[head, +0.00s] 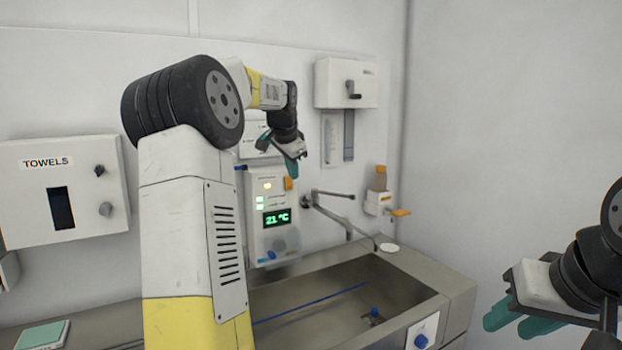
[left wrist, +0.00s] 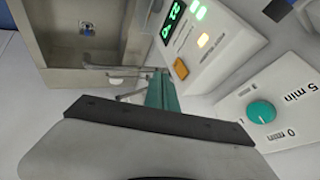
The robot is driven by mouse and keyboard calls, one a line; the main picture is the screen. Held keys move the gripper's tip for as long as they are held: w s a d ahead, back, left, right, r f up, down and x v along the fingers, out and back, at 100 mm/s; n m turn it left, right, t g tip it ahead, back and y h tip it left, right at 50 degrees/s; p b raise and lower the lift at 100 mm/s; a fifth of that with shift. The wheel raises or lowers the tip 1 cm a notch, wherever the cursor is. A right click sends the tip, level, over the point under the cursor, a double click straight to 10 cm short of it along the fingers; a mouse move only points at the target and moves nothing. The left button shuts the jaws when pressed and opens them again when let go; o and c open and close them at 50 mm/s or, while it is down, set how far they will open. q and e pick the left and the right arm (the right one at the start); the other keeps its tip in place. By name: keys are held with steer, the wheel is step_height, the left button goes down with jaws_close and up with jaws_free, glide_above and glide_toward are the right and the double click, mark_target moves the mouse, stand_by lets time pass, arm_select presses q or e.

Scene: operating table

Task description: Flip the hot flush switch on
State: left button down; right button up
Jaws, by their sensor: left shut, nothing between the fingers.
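The white control panel (head: 254,186) on the back wall has a green display reading 21 °C, small lit indicators and an orange switch (head: 288,184) at its upper right edge. I cannot read the switch's label. In the left wrist view the orange switch (left wrist: 181,68) is just right of the fingertips. My left gripper (head: 292,170), also in the left wrist view (left wrist: 161,80), is shut and empty, its teal fingers together. In the head view its tips appear just above the switch; contact cannot be told. My right gripper (head: 511,325) is open and empty at the lower right.
A timer box with a teal knob (left wrist: 262,112) is near the left wrist. Below the panel is a steel sink (head: 330,300) with a tap (head: 335,212). A towel dispenser (head: 65,190) hangs left, a white dispenser (head: 345,83) upper right.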

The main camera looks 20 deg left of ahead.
arm_select(q)
steer(key=v, duration=0.6)
steer(key=shift+s+r, duration=0.25)
steer(key=shift+d, duration=0.15)
